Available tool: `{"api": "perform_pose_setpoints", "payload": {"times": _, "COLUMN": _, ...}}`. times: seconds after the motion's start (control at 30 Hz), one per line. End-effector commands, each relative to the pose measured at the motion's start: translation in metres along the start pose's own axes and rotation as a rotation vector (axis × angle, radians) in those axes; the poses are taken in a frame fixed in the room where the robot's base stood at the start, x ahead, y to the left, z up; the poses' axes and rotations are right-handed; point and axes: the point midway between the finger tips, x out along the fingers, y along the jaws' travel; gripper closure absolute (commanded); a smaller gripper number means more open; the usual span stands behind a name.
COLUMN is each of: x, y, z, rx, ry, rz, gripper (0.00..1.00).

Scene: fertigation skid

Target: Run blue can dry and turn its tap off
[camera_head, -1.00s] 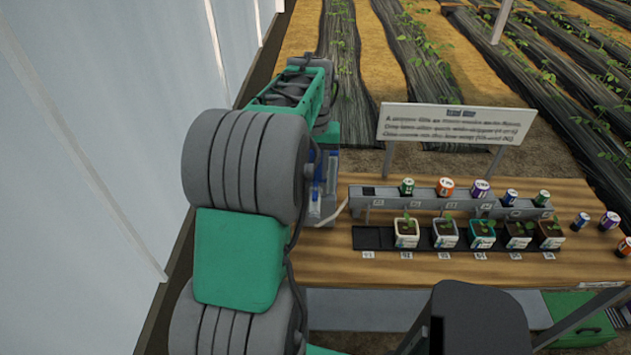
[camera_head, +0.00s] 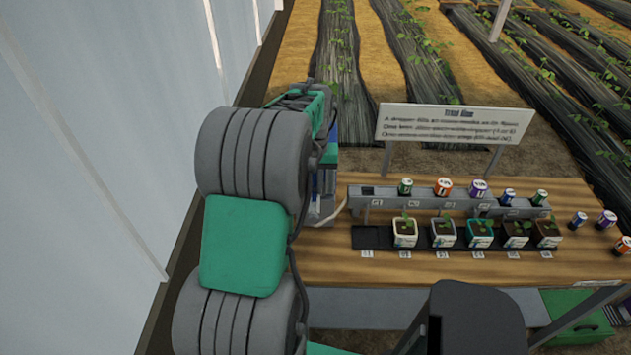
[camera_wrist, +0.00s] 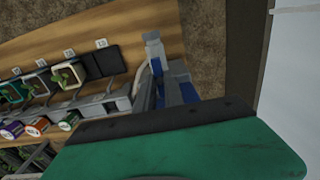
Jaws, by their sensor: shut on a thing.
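A grey unit with blue parts (camera_head: 318,190) stands at the table's left end, largely behind my arm; I cannot tell whether it is the blue can. In the wrist view its blue and grey parts (camera_wrist: 184,92) lie just beyond my green wrist cover. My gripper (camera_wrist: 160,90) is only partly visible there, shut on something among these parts. The held part and the tap's position are hidden or too small to tell. A small blue cylinder (camera_head: 507,197) stands on the grey rail, and another blue one (camera_head: 577,220) stands at the table's right.
The grey rail (camera_head: 385,204) carries several coloured cylinders. In front, several seedling pots (camera_head: 443,240) stand on a black strip. A sign (camera_head: 455,124) rises behind. A white wall (camera_head: 100,150) closes the left side. The table's front strip (camera_head: 420,270) is clear.

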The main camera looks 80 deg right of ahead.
Motion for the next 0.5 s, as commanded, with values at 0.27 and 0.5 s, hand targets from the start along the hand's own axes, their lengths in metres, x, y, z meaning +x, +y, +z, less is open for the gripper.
{"api": "perform_pose_setpoints", "payload": {"times": 0.27, "x": 0.0, "y": -0.002, "z": 0.0, "rx": -0.007, "ry": 0.0, "rz": -0.002, "gripper": 1.0}}
{"api": "perform_pose_setpoints", "payload": {"times": 0.5, "x": -0.001, "y": 0.0, "z": -0.005, "rx": 0.0, "ry": 0.003, "rz": -0.002, "gripper": 1.0}}
